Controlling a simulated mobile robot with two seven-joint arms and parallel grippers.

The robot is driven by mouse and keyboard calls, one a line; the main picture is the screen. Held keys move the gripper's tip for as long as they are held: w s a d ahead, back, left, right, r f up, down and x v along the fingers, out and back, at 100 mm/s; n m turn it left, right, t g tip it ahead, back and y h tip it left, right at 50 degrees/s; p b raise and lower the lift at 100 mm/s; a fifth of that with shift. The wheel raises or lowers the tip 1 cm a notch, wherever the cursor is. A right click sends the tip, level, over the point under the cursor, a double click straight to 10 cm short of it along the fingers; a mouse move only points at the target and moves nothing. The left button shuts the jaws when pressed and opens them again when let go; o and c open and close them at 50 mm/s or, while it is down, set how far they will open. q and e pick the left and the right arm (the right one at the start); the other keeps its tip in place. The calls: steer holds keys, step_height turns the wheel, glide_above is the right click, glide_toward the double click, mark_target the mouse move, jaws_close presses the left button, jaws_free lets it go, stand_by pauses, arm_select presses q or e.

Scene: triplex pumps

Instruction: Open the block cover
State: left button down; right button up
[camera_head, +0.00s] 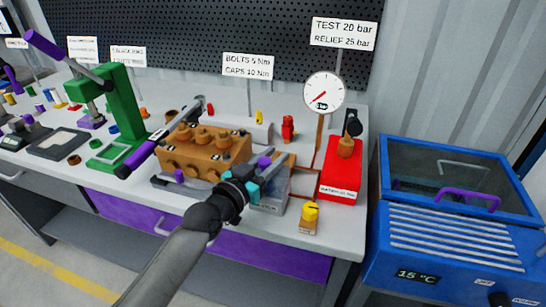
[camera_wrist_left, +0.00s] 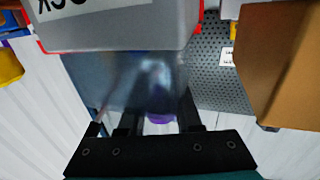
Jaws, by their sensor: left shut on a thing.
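The brown pump block (camera_head: 205,148), with several round caps on top, sits on the bench. A grey, partly see-through box-like cover (camera_head: 273,190) with a white label stands at its right end. In the left wrist view the fingers are shut around a purple piece (camera_wrist_left: 160,118), in front of a see-through panel (camera_wrist_left: 140,80). The panel hides part of the view, and I cannot tell how far the cover is swung. My right gripper is not in view.
A red unit (camera_head: 341,181) with a gauge (camera_head: 323,92) stands close on the right. A yellow-knobbed valve (camera_head: 310,213) is near the front edge. A purple-handled wrench (camera_head: 140,158) and green press (camera_head: 125,115) are on the left. A blue bath (camera_head: 450,215) stands beyond the bench.

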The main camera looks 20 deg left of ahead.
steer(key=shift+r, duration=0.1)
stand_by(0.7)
arm_select(q)
steer(key=shift+d+r+m+p, duration=0.15)
steer(key=shift+r+m+p, duration=0.15)
steer(key=shift+p, duration=0.45)
steer(key=d+r+m+g+p, duration=0.1)
steer(key=m+p, duration=0.1)
steer(key=p, duration=0.2)
steer(key=shift+d+y+p, duration=0.15)
steer(key=shift+y+p, duration=0.15)
steer(key=shift+p, duration=0.1)
steer(key=d+f+m+g+y+p, duration=0.1)
steer(key=d+m+y+p, duration=0.2)
steer(key=d+m+p, duration=0.4)
steer(key=m+p, duration=0.2)
steer(key=shift+s+d+f+m+g+y, duration=0.2)
steer(key=shift+m+g+y, duration=0.1)
steer(key=shift+y, duration=0.1)
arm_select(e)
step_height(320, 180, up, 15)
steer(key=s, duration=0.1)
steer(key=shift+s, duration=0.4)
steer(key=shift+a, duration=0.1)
